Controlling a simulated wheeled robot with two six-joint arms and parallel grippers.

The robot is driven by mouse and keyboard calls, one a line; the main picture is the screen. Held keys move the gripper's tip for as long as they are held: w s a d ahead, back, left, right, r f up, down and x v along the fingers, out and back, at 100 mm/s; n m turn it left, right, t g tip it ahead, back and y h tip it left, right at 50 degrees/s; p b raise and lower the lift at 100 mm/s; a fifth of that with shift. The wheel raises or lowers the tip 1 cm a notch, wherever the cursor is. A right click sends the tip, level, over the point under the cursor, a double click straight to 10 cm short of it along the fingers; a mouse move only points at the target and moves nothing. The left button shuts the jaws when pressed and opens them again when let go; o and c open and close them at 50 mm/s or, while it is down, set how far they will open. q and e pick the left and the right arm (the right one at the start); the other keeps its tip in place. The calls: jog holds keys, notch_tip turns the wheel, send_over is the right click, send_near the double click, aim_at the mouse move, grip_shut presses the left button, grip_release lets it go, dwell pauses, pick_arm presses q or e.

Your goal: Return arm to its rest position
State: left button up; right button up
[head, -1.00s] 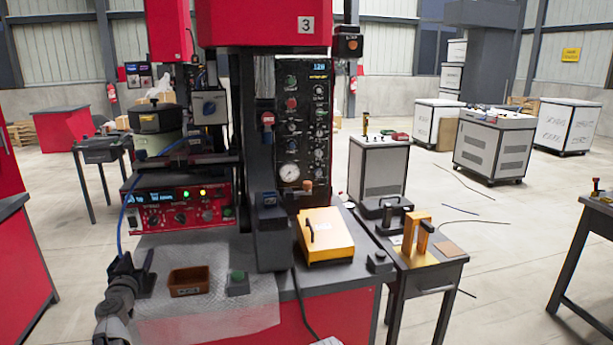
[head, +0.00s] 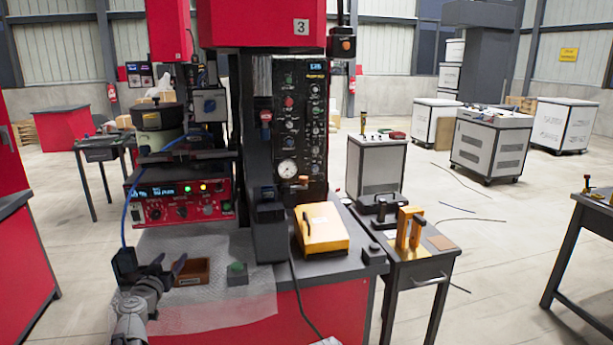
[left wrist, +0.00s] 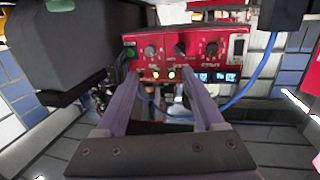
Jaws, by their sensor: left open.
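My left gripper (head: 152,265) is at the lower left of the head view, over the pale mat (head: 235,303) on the front of the red workstation. Its fingers are spread, with nothing between them. Its right finger overlaps the left part of the small brown bin (head: 195,272) in the picture; I cannot tell whether they touch. In the left wrist view, the two fingers of the open gripper (left wrist: 162,90) point toward a red control panel (left wrist: 185,50) with knobs and lit buttons. My right gripper is not in view.
A yellow box (head: 322,230) lies farther right on the bench. The red control unit (head: 180,195) and a hanging blue cable (head: 126,215) are behind the gripper. Open floor lies left of the bench.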

pick_arm(q)
jog(key=s+d+f+m+g+h, duration=0.2)
jog(key=s+d+f+g, duration=0.15)
jog(key=d, duration=0.65)
jog(key=s+d+f+m+g+h, duration=0.25)
jog(key=d+f, duration=0.25)
jog(key=d, duration=0.5)
jog(key=s+d+f+m+g+h, duration=0.1)
jog(key=s+d+f+g+h, duration=0.25)
jog(key=d, duration=0.65)
jog(key=s+d+f+g+y, duration=0.1)
jog(key=s+f+g+y, duration=0.2)
jog(key=s, duration=0.4)
jog(key=s+d+f+n+g+y, duration=0.1)
jog(key=s+f+g+y, duration=0.15)
jog(key=s, duration=0.45)
jog(key=s+d+f+g+y, duration=0.1)
jog(key=s+f+g+y, duration=0.15)
jog(key=s, duration=0.45)
notch_tip(320, 180, up, 12)
jog(key=s+p, duration=0.1)
jog(key=p, duration=1.1)
jog(key=shift+a+y, duration=0.2)
jog(key=shift+y, duration=0.2)
jog(key=shift+n, duration=0.25)
